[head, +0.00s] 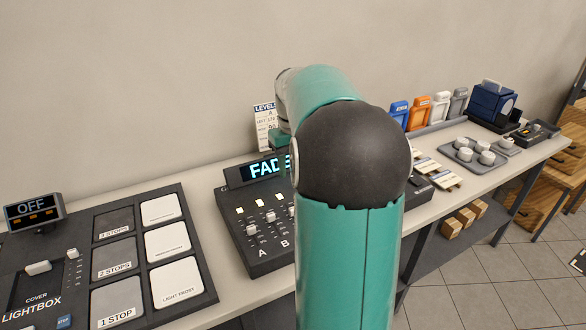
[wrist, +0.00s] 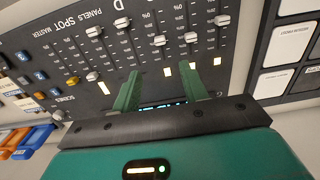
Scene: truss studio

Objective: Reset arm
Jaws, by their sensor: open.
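My gripper (wrist: 163,95) shows in the wrist view with its two green fingers apart and nothing between them. Its fingers are over the fader console (wrist: 140,45), near its lit display and slider rows. I cannot tell whether the fingertips touch the console. In the head view my teal arm stands up in the middle and hides much of the console (head: 262,262).
A lightbox panel (head: 135,300) with dark and white tiles lies at left, beside an "OFF" display (head: 33,210). A levels card (head: 265,128) stands against the wall. At right are a tray of cups (head: 473,143), coloured holders (head: 418,112) and a blue machine (head: 491,103).

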